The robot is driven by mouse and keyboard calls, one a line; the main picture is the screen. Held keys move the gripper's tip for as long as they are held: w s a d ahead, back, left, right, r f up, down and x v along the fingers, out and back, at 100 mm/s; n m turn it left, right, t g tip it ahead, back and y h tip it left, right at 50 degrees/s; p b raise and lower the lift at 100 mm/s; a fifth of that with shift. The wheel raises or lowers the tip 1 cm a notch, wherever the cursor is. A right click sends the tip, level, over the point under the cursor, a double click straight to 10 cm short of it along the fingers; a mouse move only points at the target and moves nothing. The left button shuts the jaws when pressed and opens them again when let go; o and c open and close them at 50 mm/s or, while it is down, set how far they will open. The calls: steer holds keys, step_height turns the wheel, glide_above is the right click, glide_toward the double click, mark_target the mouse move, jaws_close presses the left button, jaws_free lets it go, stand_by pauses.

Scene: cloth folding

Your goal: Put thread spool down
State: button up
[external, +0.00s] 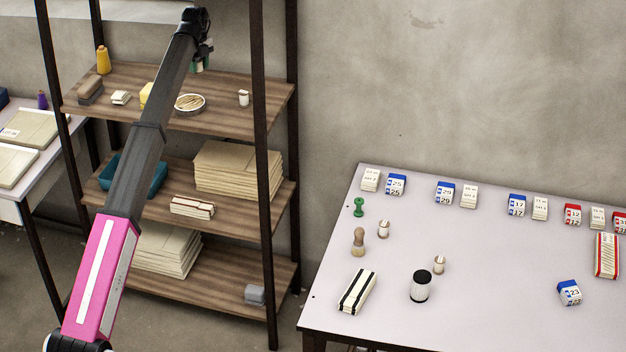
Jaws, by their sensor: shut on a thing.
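My gripper (204,50) is at the upper left of the external view, at the end of my raised arm, over the top shelf board. It is small and dark here, and its fingers are hard to make out. A green thing (197,65), probably the thread spool, shows just below it, partly hidden by my arm. My gripper is shut on it. I cannot tell whether its bottom touches the shelf board (228,120). A yellow cone-shaped spool (103,60) stands upright at the board's left end.
The top board also holds a round dish (190,103), a small white jar (244,97), a yellow block (147,94) and a brush (90,88). Dark posts (259,150) frame the shelf. A purple spool (42,100) stands on the left table. The right table (480,310) carries several small items.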

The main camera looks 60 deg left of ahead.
glide_above(228, 93)
step_height(228, 93, down, 6)
steer(key=shift+r, duration=0.2)
steer(key=shift+f, duration=2.05)
steer(key=shift+f, duration=0.1)
steer(key=o, duration=0.9)
step_height(228, 93, up, 12)
